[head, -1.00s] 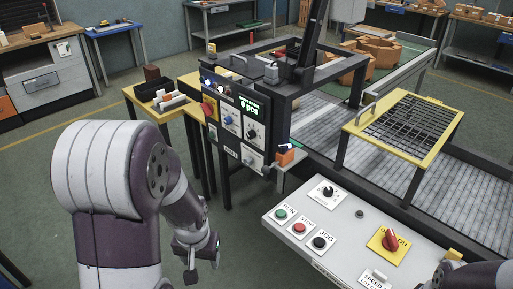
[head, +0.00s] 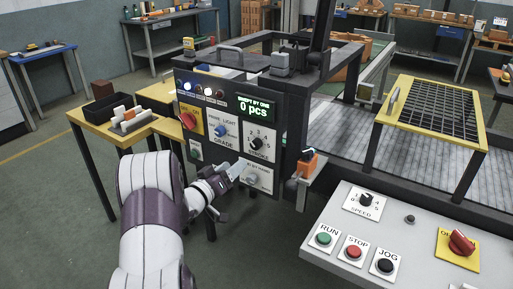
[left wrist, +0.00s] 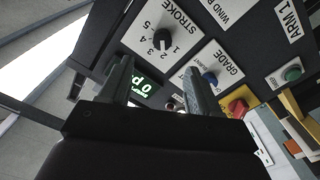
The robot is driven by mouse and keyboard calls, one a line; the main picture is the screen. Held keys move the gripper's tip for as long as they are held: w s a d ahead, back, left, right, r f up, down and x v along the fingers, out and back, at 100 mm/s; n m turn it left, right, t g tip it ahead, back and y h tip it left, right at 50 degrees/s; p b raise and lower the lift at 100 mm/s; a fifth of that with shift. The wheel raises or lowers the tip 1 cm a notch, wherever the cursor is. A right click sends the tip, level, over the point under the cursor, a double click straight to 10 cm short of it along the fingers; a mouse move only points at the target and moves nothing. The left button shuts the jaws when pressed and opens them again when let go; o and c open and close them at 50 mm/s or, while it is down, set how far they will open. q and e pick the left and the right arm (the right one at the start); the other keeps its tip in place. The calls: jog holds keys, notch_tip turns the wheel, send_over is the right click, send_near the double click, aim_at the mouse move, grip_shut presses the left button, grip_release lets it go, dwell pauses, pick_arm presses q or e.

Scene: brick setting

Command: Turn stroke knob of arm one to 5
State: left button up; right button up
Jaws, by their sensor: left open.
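The black stroke knob (head: 256,143) is on a white plate marked 1 to 5 on the upright control panel (head: 212,160). In the left wrist view the knob (left wrist: 162,38) lies beyond and above the fingertips; I cannot tell for certain which number it points at. An ARM 1 label (left wrist: 289,22) shows on the same panel. My left gripper (head: 232,178) is open and empty, in front of the panel's lower part, below the knob and apart from it. Its two fingers (left wrist: 157,82) flank the green display in the wrist view. My right gripper is not in view.
A blue grade knob (head: 221,131) and a red selector (head: 188,121) sit left of the stroke knob. A grey console (head: 330,215) with RUN, STOP and JOG buttons stands at front right.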

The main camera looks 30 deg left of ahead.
aim_at(255, 147)
pick_arm(q)
jog(key=w, duration=1.2)
jog(key=shift+w+d+f+b, duration=0.1)
jog(key=shift+d+f+b, duration=0.1)
jog(key=shift+d+b, duration=0.1)
jog(key=c, duration=1.1)
